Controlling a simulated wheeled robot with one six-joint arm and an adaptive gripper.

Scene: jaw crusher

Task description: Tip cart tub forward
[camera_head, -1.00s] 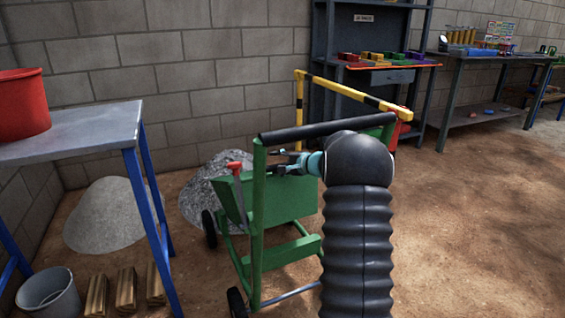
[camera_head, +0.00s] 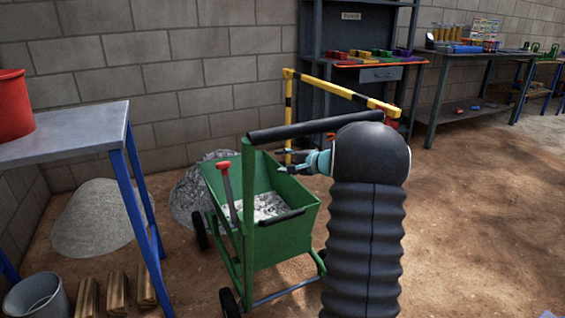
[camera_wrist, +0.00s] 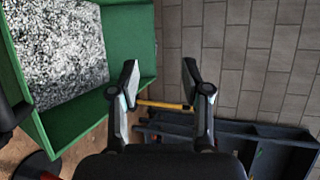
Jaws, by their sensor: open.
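The green cart tub (camera_head: 285,240) sits open side up on its wheeled frame in the head view, with grey gravel (camera_head: 268,206) inside. A dark handle (camera_head: 282,217) runs along its near rim. A red-tipped lever (camera_head: 224,168) stands at the cart's left side, and a black push bar (camera_head: 300,127) crosses above the tub. My gripper (camera_head: 280,161) is open and empty, above the tub and just below the push bar. In the wrist view the jaws (camera_wrist: 160,88) are apart, with the tub's green wall (camera_wrist: 115,97) and gravel to their left.
A grey gravel heap (camera_head: 188,197) lies behind the cart by the block wall. A yellow-black barrier (camera_head: 345,92) stands beyond it. A blue-legged table (camera_head: 75,135) with a red bucket (camera_head: 12,105) is at left. Bare ground (camera_head: 470,220) lies open at right.

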